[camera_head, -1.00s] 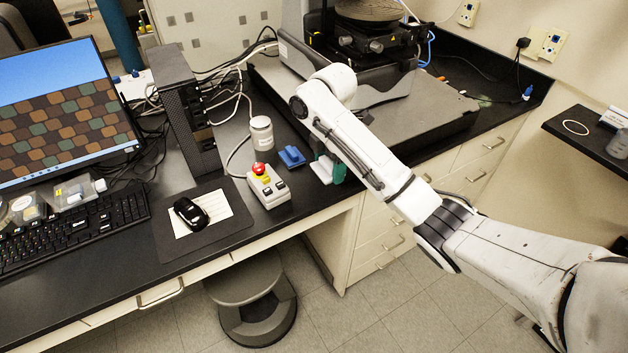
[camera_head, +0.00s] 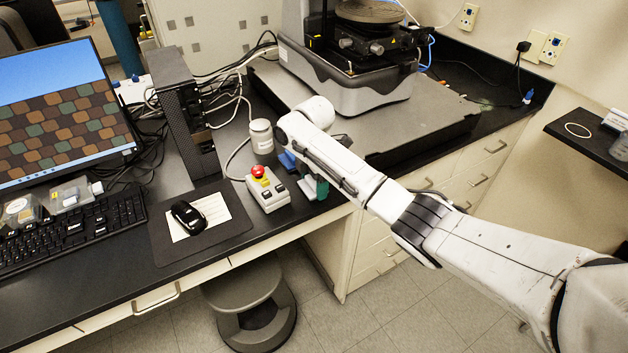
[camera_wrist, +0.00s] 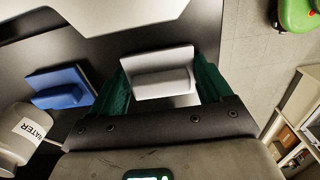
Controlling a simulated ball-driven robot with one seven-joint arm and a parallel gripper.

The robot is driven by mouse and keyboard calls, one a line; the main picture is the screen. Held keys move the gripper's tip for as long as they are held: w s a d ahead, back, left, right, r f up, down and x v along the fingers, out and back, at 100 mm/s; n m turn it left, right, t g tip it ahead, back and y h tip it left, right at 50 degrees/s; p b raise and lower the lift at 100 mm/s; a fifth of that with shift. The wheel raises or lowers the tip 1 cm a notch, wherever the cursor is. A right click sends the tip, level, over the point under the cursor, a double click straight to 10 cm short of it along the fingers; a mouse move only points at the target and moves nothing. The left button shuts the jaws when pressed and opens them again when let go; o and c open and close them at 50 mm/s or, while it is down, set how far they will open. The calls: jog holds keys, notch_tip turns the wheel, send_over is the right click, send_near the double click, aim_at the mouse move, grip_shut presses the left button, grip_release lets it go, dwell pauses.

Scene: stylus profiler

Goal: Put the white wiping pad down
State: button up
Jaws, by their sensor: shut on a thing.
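The white wiping pad (camera_wrist: 164,75) is a pale block with a raised grip, seen between the green fingers of my gripper (camera_wrist: 162,84) in the wrist view. My gripper is shut on it, low over or at the black bench top; I cannot tell whether the pad touches the bench. In the head view my gripper (camera_head: 312,188) is partly hidden behind my arm, and a pale edge of the pad (camera_head: 305,188) shows beside it. A blue pad (camera_wrist: 60,88) of similar shape lies on the bench just left of my gripper in the wrist view.
A control box (camera_head: 268,190) with a red button stands left of my gripper. A white-capped bottle (camera_head: 262,137) stands behind it, labelled WATER in the wrist view (camera_wrist: 28,133). The profiler's grey base (camera_head: 430,118) is to the right. The bench's front edge is close.

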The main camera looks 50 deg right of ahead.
jog(key=shift+s+a+f+b, duration=0.1)
jog(key=shift+f+b, duration=0.1)
jog(key=shift+f, duration=0.2)
jog(key=shift+s+f+b, duration=0.1)
jog(key=shift+f+b, duration=0.05)
jog(key=shift+f, duration=0.2)
jog(key=o, duration=1)
jog(key=shift+f, duration=0.15)
jog(key=shift+w+r, duration=0.1)
jog(key=shift+r, duration=0.7)
notch_tip(320, 180, up, 12)
jog(key=shift+w+r+p, duration=0.1)
jog(key=shift+p, duration=0.3)
